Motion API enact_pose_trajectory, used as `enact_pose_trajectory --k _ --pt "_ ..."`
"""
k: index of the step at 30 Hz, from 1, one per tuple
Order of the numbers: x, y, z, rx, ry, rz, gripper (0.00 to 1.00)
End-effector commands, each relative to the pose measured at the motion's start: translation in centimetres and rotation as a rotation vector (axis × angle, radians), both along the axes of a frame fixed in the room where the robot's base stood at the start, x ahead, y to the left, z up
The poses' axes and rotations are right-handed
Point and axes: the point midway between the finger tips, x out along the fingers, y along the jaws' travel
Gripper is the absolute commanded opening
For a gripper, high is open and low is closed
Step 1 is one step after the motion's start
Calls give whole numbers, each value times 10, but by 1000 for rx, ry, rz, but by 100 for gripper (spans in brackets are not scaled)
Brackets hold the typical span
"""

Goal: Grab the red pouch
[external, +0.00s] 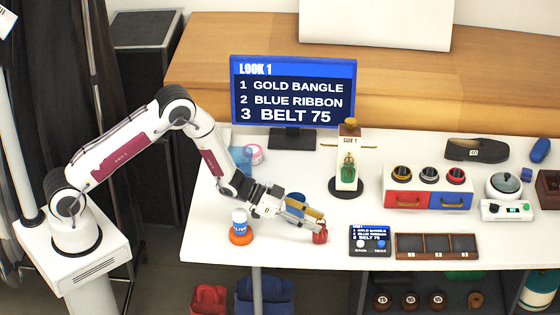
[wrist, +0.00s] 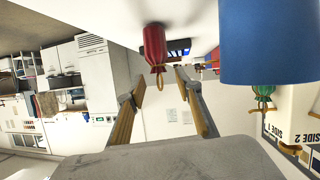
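The red pouch (external: 320,236) stands on the white table near its front edge. In the wrist view the red pouch (wrist: 155,48) appears upside down, its tan tie loop hanging between my fingertips. My gripper (external: 317,222) reaches low over the table at the pouch. In the wrist view my gripper (wrist: 160,77) has its two tan-padded fingers apart, one on each side of the pouch's neck and loop. I see no finger clearly pressing on the pouch. A blue cylinder (wrist: 265,42) is beside the fingers and partly hidden behind my gripper in the external view (external: 296,201).
A green pouch (external: 348,168) hangs on a stand behind. A small screen panel (external: 370,241) and a dark compartment tray (external: 437,246) lie to the right.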

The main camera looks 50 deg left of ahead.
Motion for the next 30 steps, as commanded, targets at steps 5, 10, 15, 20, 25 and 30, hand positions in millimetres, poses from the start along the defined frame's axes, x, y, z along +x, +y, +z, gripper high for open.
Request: enact_pose_trajectory --k 5,10,15,20,25,30 --pt "6 -8 -4 0 0 1 35" --pt "7 -9 -5 0 0 1 35" --pt "7 -9 -5 0 0 1 35" --pt "7 -9 -5 0 0 1 35" --pt "7 -9 -5 0 0 1 6" --pt "7 -9 -5 0 0 1 0"
